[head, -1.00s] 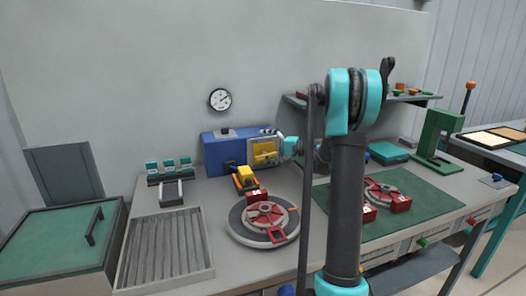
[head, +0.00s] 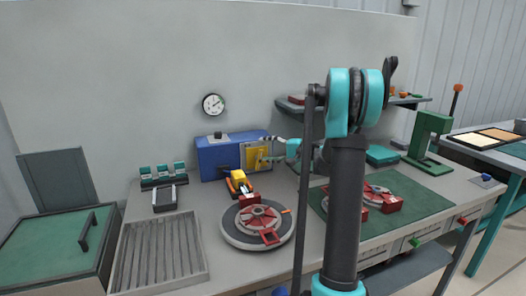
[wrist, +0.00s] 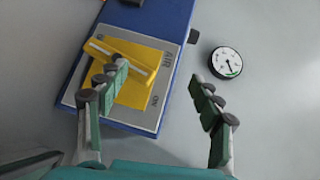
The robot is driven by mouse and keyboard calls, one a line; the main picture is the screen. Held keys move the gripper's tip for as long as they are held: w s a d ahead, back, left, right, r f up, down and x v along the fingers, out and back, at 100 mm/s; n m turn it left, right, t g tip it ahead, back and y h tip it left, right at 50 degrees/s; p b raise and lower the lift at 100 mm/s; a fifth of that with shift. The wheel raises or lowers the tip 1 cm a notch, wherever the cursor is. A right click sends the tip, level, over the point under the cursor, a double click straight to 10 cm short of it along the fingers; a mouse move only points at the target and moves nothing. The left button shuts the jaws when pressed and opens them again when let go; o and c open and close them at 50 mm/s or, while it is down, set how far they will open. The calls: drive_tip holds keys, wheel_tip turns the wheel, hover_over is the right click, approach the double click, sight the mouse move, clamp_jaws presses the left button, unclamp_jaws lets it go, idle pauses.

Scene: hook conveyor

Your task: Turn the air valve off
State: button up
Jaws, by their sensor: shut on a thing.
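The air valve is a yellow handle (wrist: 125,60) on a yellow plate, mounted on the grey panel of a blue box (head: 216,157). In the wrist view the handle lies diagonally, beside lettering that reads AIR and ON. My gripper (wrist: 165,82) is at the valve, its left finger overlapping the handle and its right finger over the wall side. The fingers stand apart with the handle at the left one; their exact contact is hard to see. In the head view my gripper (head: 274,158) reaches the plate's right side.
A round gauge (head: 213,104) hangs on the wall above the box; it also shows in the wrist view (wrist: 227,62). A yellow block (head: 238,183) and a round turntable (head: 240,237) stand in front. A ribbed tray (head: 158,252) lies left.

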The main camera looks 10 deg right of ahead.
drive_tip(key=shift+v, duration=1.5)
drive_tip(key=shift+c, duration=0.4)
drive_tip(key=f+v, duration=0.1)
drive_tip(key=v, duration=1.2)
drive_tip(key=shift+s+d, duration=0.2)
drive_tip(key=n+g+h, duration=0.5)
drive_tip(key=n+h, duration=0.3)
drive_tip(key=h, duration=0.4)
approach(260, 155)
drive_tip(key=x, duration=1.2)
drive_tip(key=shift+c, duration=0.5)
clamp_jaws()
